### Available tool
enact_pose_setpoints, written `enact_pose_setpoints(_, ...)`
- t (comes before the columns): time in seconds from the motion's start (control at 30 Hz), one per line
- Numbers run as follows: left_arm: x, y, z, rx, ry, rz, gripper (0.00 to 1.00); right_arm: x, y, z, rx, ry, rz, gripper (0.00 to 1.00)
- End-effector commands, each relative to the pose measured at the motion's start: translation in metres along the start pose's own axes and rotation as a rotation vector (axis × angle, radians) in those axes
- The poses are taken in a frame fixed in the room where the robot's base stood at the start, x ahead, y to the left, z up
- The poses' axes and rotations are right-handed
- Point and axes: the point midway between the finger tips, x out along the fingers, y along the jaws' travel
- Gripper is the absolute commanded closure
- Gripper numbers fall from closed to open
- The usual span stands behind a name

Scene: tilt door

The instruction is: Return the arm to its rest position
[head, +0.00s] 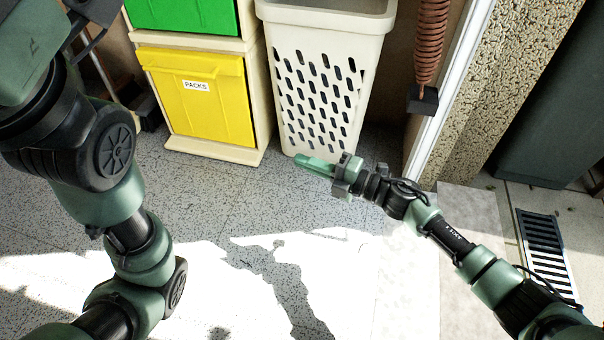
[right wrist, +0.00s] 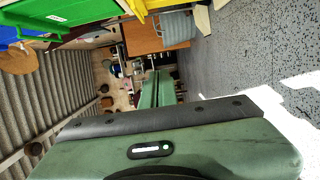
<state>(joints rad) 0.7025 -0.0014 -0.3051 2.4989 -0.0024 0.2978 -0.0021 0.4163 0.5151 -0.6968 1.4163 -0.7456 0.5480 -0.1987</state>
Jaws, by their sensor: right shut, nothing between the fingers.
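My right gripper (head: 316,165) shows in the head view, held above the grey floor in front of the white perforated basket. Its green fingers are together and hold nothing. In the right wrist view the shut fingers (right wrist: 155,92) point away from the camera into the room. My right arm comes in from the lower right corner. My left arm fills the left side of the head view, bent, and its gripper fingers cannot be made out there. The door named by the scene cannot be made out for certain.
A white basket (head: 318,90) stands at the back, beside a yellow drawer (head: 197,98) marked PACKS under a green one (head: 185,14). A coiled spring with a dark block (head: 422,100) hangs by a white frame. A floor grate (head: 546,250) lies at right. The middle floor is clear.

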Motion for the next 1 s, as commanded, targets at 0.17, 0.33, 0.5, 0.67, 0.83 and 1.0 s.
enact_pose_setpoints(0.17, 0.005, -0.001, 0.0, 0.0, 0.002, -0.001, 0.27, -0.005, 0.001, -0.019, -0.001, 0.001, -0.001, 1.0)
enact_pose_setpoints(0.33, 0.005, -0.002, -0.001, 0.001, 0.003, -0.001, 0.27, -0.006, 0.001, -0.025, -0.003, -0.001, -0.001, 1.0)
enact_pose_setpoints(0.5, 0.005, -0.003, 0.003, 0.0, -0.007, -0.004, 0.27, -0.004, 0.01, -0.032, 0.015, 0.01, 0.018, 1.0)
enact_pose_setpoints(0.67, -0.003, -0.01, 0.025, -0.008, -0.071, -0.026, 0.27, 0.003, 0.07, -0.079, 0.146, 0.079, 0.157, 1.0)
enact_pose_setpoints(0.83, -0.026, -0.017, 0.051, -0.023, -0.18, -0.067, 0.27, -0.011, 0.183, -0.141, 0.373, 0.193, 0.423, 1.0)
enact_pose_setpoints(1.0, -0.053, -0.021, 0.064, -0.038, -0.29, -0.11, 0.27, -0.058, 0.301, -0.178, 0.571, 0.299, 0.714, 1.0)
